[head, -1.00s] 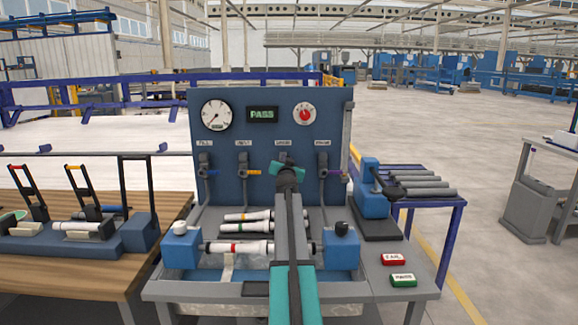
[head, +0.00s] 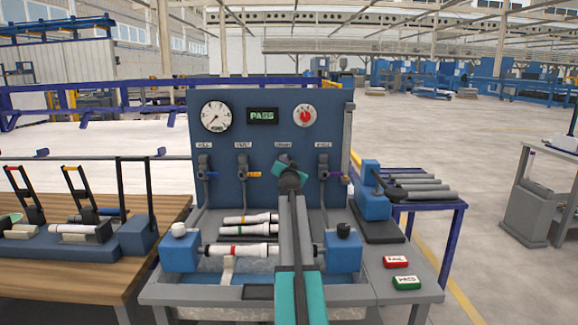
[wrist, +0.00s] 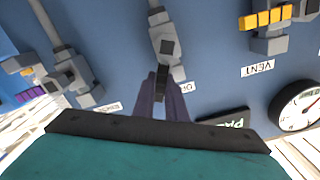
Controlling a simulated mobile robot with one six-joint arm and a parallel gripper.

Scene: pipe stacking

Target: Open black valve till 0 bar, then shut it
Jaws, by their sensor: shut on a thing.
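The black valve (wrist: 168,48) is on the blue panel, above my fingers in the wrist view. Its dark handle (wrist: 161,82) lies between the two fingers of my gripper (wrist: 161,100), which is shut on it. In the head view my gripper (head: 287,168) is at the third valve from the left and mostly hides it. The pressure gauge (head: 216,116) is at the panel's upper left, its needle pointing to the lower left; its numbers are too small to read. The display (head: 262,116) shows PASS in green.
Neighbouring valves have a blue handle (head: 226,174), a yellow handle (head: 254,174) and a purple handle (head: 346,178). A white pipe (head: 240,251) lies between the blue end blocks below.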

